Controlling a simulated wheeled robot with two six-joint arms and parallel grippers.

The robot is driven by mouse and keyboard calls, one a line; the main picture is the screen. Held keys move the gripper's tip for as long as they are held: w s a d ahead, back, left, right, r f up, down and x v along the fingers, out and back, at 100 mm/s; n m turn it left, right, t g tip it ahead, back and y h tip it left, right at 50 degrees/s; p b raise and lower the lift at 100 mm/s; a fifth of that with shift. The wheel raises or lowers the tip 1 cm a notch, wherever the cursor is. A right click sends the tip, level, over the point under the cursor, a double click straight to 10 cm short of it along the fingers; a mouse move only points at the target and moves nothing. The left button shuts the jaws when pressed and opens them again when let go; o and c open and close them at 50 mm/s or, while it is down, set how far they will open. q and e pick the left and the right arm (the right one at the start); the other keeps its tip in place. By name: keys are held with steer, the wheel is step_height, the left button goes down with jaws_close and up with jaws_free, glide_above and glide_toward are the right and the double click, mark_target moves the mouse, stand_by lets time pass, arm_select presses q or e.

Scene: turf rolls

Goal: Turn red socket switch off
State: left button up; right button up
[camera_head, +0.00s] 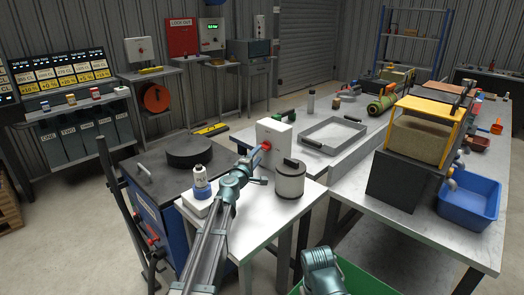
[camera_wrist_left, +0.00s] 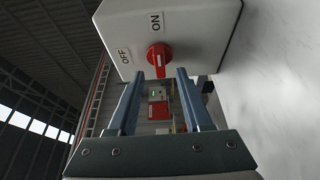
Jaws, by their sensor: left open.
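The red switch knob (camera_wrist_left: 159,56) sits on the face of a white box (camera_wrist_left: 205,35) marked ON and OFF. In the wrist view its grip bar looks roughly in line with the ON label; its exact setting is hard to tell. In the head view the white box (camera_head: 275,138) stands on the small white-topped table. My left gripper (camera_wrist_left: 160,74) is open and empty. Its two fingertips are just short of the knob, one on each side; contact cannot be made out. In the head view my left gripper (camera_head: 253,160) reaches the knob's side of the box.
A grey canister (camera_head: 290,180) stands close right of my left wrist. A white bottle with a blue base (camera_head: 201,183) stands to its left. A metal tray (camera_head: 334,134) lies on the bench behind. A blue bin (camera_head: 470,202) is at the right.

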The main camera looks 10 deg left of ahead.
mark_target(263, 149)
arm_select(q)
steer(key=w, duration=0.3)
steer(key=w+d, duration=0.1)
steer(key=w, duration=0.1)
steer(key=shift+s, duration=0.1)
jaws_close()
